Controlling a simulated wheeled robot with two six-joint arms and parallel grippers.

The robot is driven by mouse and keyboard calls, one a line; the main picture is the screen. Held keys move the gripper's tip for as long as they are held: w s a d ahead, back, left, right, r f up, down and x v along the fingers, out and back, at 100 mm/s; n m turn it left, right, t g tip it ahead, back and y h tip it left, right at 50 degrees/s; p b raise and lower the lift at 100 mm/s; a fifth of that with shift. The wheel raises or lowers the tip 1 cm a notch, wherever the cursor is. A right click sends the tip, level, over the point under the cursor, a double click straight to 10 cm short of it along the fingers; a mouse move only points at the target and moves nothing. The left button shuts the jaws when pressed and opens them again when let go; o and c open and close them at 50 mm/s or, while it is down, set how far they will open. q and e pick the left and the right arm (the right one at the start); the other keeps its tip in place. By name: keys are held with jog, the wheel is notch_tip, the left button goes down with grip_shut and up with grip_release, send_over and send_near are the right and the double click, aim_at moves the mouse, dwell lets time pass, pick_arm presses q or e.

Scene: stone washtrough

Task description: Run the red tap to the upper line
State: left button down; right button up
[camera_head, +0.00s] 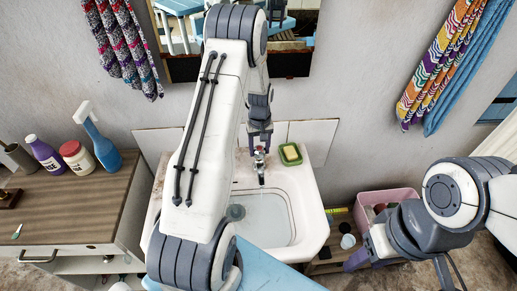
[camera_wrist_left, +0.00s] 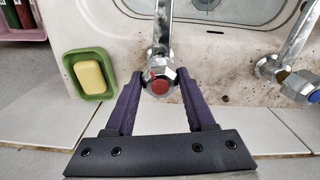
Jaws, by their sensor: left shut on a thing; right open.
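The red tap (camera_wrist_left: 160,86) has a chrome body and a red-marked knob, with its spout over the white basin (camera_head: 314,232). My left gripper (camera_wrist_left: 158,88) is shut on the red tap's knob, one purple finger on each side. In the head view the left gripper (camera_head: 260,138) is at the basin's back edge, and the spout (camera_head: 261,174) shows just below it. A grey line runs around the inside of the basin.
A blue-marked tap (camera_wrist_left: 298,84) stands beside the red one. A green dish (camera_head: 290,153) with yellow soap sits on the basin's back rim. A pink crate (camera_head: 389,196) is at the right. Bottles, including a blue spray bottle (camera_head: 104,150), stand on the wooden counter (camera_head: 75,205) at the left.

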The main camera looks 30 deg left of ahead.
pick_arm(q)
jog(key=shift+a+r, duration=0.1)
jog(key=shift+a, duration=0.1)
jog(key=shift+c, duration=1.2)
grip_release()
jog(key=shift+d, duration=0.1)
notch_tip(320, 180, up, 10)
jog(key=b, duration=0.2)
jog(key=shift+r, duration=0.25)
